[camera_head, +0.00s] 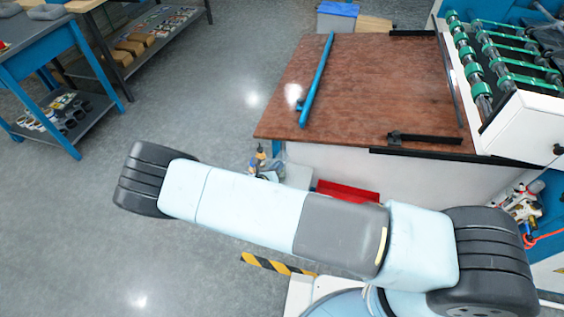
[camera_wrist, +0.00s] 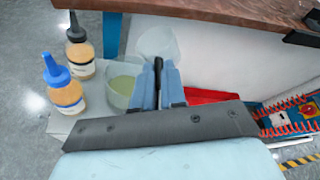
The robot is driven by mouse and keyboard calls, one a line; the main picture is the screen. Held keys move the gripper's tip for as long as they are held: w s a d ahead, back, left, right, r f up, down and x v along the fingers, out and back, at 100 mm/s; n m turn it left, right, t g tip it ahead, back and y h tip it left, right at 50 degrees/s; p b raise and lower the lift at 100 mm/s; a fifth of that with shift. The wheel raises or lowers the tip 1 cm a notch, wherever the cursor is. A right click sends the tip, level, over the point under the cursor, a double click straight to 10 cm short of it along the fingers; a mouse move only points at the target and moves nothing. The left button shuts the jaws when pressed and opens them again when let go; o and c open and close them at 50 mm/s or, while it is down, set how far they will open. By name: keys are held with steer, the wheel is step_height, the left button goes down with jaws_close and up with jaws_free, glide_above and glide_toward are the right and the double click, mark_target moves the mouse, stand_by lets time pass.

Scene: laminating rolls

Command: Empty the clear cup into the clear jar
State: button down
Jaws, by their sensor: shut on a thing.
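In the wrist view my gripper (camera_wrist: 159,70) is shut, its blue fingers close together around a dark strip. A clear, faint round vessel (camera_wrist: 157,40), which I take to be the clear cup, is at the fingertips against the white panel. Its contents cannot be made out. A clear vessel (camera_wrist: 116,98), which I take to be the clear jar, stands left of the fingers on a pale surface. Pale yellow-green matter shows inside it.
Two amber bottles, one with a black cap (camera_wrist: 80,55) and one with a blue cap (camera_wrist: 65,92), stand left of the jar on the pale stand (camera_wrist: 62,124). A red tray (camera_head: 348,190) lies right. The brown tabletop (camera_head: 375,85) overhangs behind.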

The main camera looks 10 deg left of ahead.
mark_target(285, 159)
steer(key=shift+s+d+r+m+y, duration=0.1)
steer(key=shift+d+r+m+y, duration=0.25)
steer(key=shift+m+y, duration=0.45)
steer(key=shift+d+r+m+y, duration=0.2)
steer(key=shift+d+m+y, duration=0.3)
steer(key=shift+m, duration=0.65)
steer(key=shift+s+d+r+m+y, duration=0.1)
steer(key=shift+d+r+m+y, duration=0.2)
steer(key=shift+m+y, duration=0.55)
steer(key=shift+w, duration=0.1)
steer(key=shift+w+d+r+h, duration=0.1)
steer(key=shift+h, duration=0.15)
steer(key=w+d+r+m+h, duration=0.2)
steer(key=w+d+r, duration=0.4)
steer(key=d, duration=0.6)
steer(key=w+d+r+m+g+h, duration=0.1)
steer(key=w+d+r, duration=0.5)
steer(key=d, duration=0.6)
steer(key=w+d+r+m+h, duration=0.2)
steer(key=w+d+r, duration=0.4)
steer(key=d+r, duration=0.3)
steer(key=d+h, duration=0.1)
steer(key=d, duration=0.2)
steer(key=shift+w+d+r+m+g, duration=0.3)
steer(key=shift+d+m, duration=0.05)
steer(key=shift+m, duration=0.05)
